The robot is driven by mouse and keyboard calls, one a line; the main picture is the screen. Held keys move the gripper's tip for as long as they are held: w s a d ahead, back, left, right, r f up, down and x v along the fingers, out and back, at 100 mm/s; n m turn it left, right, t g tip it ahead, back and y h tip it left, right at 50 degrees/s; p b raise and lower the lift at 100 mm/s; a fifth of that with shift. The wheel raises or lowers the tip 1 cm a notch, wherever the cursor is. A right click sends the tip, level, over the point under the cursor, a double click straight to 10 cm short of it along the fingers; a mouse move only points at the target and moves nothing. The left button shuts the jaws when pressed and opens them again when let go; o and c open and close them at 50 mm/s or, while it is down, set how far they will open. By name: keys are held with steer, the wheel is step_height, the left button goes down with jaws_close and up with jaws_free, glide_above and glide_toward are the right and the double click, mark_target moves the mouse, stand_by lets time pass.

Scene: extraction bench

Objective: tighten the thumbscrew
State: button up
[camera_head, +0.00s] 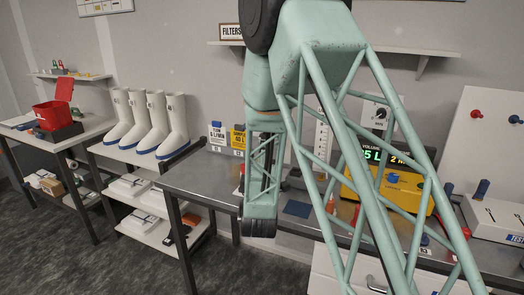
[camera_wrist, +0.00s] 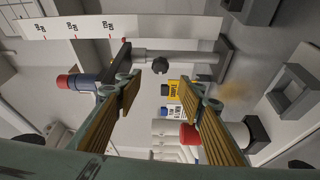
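In the wrist view my gripper (camera_wrist: 168,90) is open, with its two ribbed, wood-coloured fingers apart and nothing held between them. A small dark round knob (camera_wrist: 160,65) shows beyond the fingertips, beside a silver rod (camera_wrist: 178,56); it may be the thumbscrew, but I cannot tell for sure. A black clamp-like piece (camera_wrist: 123,54) sits on the rod. A blue cylinder with a red end (camera_wrist: 82,82) lies just left of the left finger. In the head view my arm hides the gripper's fingers and whatever is in front of them.
A grey bench (camera_head: 200,178) carries a yellow unit (camera_head: 408,192) with green displays. White boots (camera_head: 172,125) and a red box (camera_head: 52,112) are left. The wrist view shows a red knob (camera_wrist: 188,133) near the right finger.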

steer(key=shift+s, duration=0.35)
steer(key=shift+d, duration=0.15)
